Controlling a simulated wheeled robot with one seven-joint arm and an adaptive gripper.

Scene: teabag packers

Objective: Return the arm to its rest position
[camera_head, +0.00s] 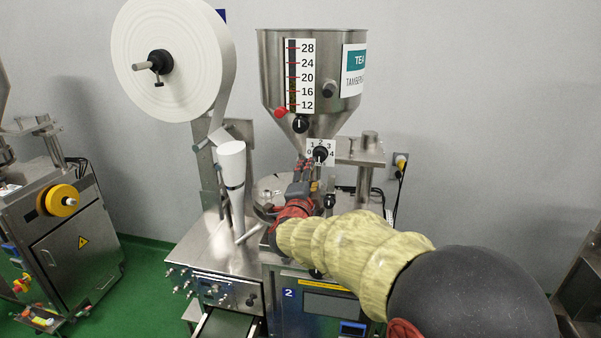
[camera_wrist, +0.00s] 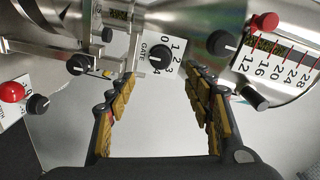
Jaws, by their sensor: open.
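My gripper (camera_wrist: 160,115) is open and empty in the wrist view, its two padded fingers spread apart. Between and beyond the fingertips is the white gate dial plate (camera_wrist: 160,52) with a black knob. In the head view my arm (camera_head: 355,250), in a pale yellow sleeve, reaches from the lower right to the middle of the tea packing machine. The gripper end (camera_head: 308,172) is in front of the machine, just below the numbered gate plate (camera_head: 321,151). Whether the fingers touch anything there is hard to tell.
A steel hopper (camera_head: 312,75) with a level scale stands above the gripper. A large white paper roll (camera_head: 185,60) is at upper left. Another machine (camera_head: 60,250) stands at far left. Green floor (camera_head: 135,290) lies between the machines. In the wrist view, a red knob (camera_wrist: 12,92) is at left.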

